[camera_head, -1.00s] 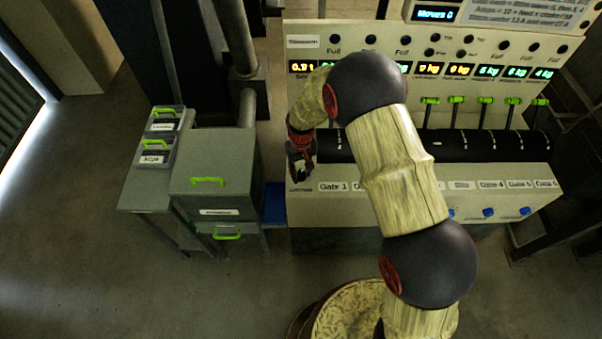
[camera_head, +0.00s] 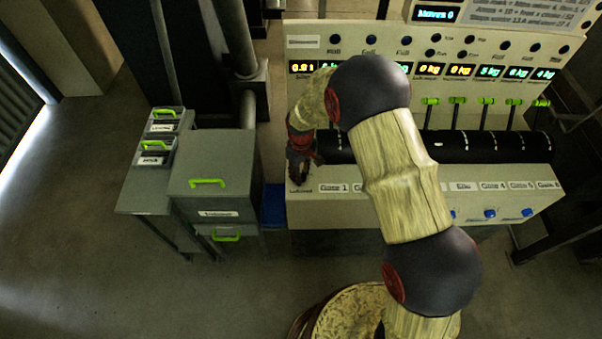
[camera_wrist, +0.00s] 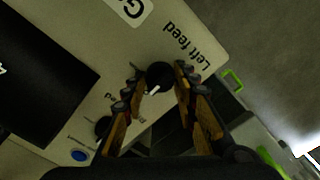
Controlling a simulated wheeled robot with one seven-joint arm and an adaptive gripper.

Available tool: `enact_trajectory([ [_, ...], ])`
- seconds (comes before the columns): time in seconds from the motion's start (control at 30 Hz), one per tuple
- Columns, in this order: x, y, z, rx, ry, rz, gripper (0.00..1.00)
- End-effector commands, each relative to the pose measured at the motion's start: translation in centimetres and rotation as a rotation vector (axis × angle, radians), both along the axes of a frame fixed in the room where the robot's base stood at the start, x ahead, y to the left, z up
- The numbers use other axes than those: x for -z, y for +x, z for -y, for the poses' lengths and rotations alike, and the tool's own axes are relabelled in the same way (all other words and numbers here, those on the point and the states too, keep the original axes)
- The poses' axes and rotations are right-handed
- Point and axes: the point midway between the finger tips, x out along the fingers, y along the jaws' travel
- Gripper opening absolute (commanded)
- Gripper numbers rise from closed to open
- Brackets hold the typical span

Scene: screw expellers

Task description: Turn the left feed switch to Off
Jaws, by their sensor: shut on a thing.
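The left feed switch (camera_wrist: 158,76) is a round black knob with a white pointer mark on the cream panel, beside the printed words "Left feed" in the wrist view. My gripper (camera_wrist: 159,80) is shut on this knob, one finger on each side. The white pointer shows between the fingers, slanting to the lower left. In the head view my gripper (camera_head: 299,172) is at the left end of the panel's front edge and hides the knob. The small position marks around the knob are too blurred to read.
Another dark knob (camera_wrist: 103,127) and a blue button (camera_wrist: 80,155) lie to the lower left in the wrist view. A black roller (camera_head: 470,147) runs along the panel (camera_head: 400,205). A grey cabinet (camera_head: 215,175) with green handles stands to the left.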

Motion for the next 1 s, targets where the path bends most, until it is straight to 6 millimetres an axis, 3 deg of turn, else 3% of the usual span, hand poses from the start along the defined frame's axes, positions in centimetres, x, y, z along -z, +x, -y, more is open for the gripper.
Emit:
enact_trajectory([
  [0.23,-0.1,0.1,-0.1,-0.001,0.001,0.002,0.03],
  [0.27,-0.1,0.1,-0.1,-0.001,0.001,0.002,0.3],
  [0.57,0.0,0.0,0.0,0.0,0.001,0.001,0.47],
  [0.87,-0.1,0.0,0.0,0.001,0.0,0.0,0.48],
  [1.0,-1.1,0.1,0.0,0.001,0.0,0.001,0.48],
])
